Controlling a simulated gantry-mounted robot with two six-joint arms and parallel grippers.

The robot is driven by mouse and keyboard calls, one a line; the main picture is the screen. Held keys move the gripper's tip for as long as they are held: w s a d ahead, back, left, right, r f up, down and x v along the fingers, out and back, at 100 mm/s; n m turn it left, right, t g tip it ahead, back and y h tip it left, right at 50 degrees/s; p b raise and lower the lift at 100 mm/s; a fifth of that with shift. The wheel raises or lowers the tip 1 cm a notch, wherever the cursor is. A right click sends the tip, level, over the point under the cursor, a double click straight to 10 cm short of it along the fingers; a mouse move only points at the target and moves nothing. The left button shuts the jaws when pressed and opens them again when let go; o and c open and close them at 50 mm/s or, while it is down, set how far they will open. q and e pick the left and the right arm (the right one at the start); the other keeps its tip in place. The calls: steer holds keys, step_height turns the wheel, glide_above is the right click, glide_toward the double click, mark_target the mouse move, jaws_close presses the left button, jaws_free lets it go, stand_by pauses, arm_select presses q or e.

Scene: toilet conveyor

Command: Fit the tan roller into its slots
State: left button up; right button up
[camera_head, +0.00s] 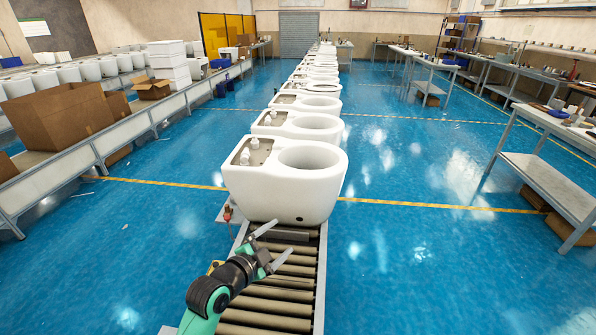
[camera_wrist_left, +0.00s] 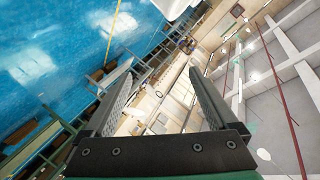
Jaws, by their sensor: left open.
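My left gripper (camera_head: 284,237) is open above the far end of the near conveyor section, just in front of the nearest white toilet (camera_head: 285,205). Nothing shows between its fingers, and it is also open and empty in the left wrist view (camera_wrist_left: 160,78). Several tan rollers (camera_head: 270,306) lie side by side across the conveyor between its metal side rails (camera_head: 321,285). A darker stretch of the conveyor shows under and beside the gripper. I cannot tell which roller is loose, and the slots are too small to make out. My right gripper is not in view.
A row of white toilets (camera_head: 290,125) runs back along the conveyor. A small red-topped item (camera_head: 228,212) is at the conveyor's left edge. A side conveyor with cardboard boxes (camera_head: 62,115) is at left, and workbenches (camera_head: 550,130) are at right. Blue floor is clear on both sides.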

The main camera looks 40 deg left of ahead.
arm_select(q)
steer(key=w+d+r+n+t, duration=0.15)
steer(key=d+r, duration=0.25)
steer(key=r, duration=0.6)
steer(key=d+r+t, duration=0.3)
steer(key=d+r, duration=0.1)
steer(key=r, duration=0.6)
steer(key=s+d+r+n+t+h, duration=0.25)
steer(key=s+d+r, duration=0.2)
steer(key=r, duration=0.35)
steer(key=s+d+r+n+t+h, duration=0.1)
steer(key=s+d+r+t, duration=0.2)
steer(key=s+r, duration=0.45)
steer(key=s+d+r+n+t+h, duration=0.1)
steer(key=s+d+r+t, duration=0.25)
steer(key=r, duration=0.55)
step_height(320, 180, up, 34)
steer(key=p, duration=3.4)
steer(key=shift+w+d+r+g, duration=0.25)
steer(key=shift+g, duration=0.1)
